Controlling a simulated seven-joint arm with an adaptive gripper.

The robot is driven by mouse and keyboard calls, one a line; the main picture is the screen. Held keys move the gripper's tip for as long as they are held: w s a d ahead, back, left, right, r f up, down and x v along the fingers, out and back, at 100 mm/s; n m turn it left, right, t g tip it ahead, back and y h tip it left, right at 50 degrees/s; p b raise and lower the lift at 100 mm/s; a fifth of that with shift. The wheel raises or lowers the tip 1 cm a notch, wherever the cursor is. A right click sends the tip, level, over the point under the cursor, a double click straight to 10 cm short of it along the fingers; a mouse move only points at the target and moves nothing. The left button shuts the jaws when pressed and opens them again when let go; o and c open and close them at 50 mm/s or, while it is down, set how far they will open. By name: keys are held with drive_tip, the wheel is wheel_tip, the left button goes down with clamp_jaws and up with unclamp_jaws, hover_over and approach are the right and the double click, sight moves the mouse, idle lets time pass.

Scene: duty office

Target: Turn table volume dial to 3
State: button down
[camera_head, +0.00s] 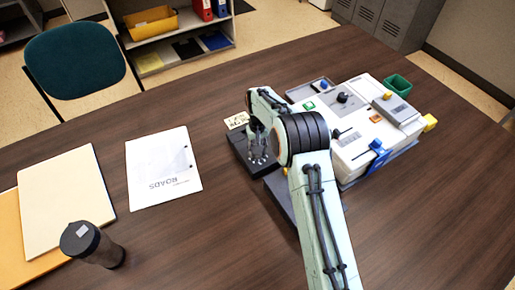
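A white control console (358,154) sits on the table, right of my arm. A round black knob (343,98) stands on its upper face; I cannot read any scale or label, so I cannot tell whether it is the volume dial. My gripper (259,158) points down over a low dark unit (238,143) at the console's left. The fingertips are small and dark, and whether they are apart or touch something is unclear. My arm hides part of the console's left side and of the dark unit.
The console also carries a blue lever (377,146) and a green button (309,105). A green bin (398,85) stands behind it. A white paper (162,170), folders (62,200) and a dark cup (92,244) lie left.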

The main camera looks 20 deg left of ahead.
drive_tip(key=shift+m, duration=0.4)
drive_tip(key=c, duration=0.8)
unclamp_jaws()
wheel_tip(320, 180, up, 12)
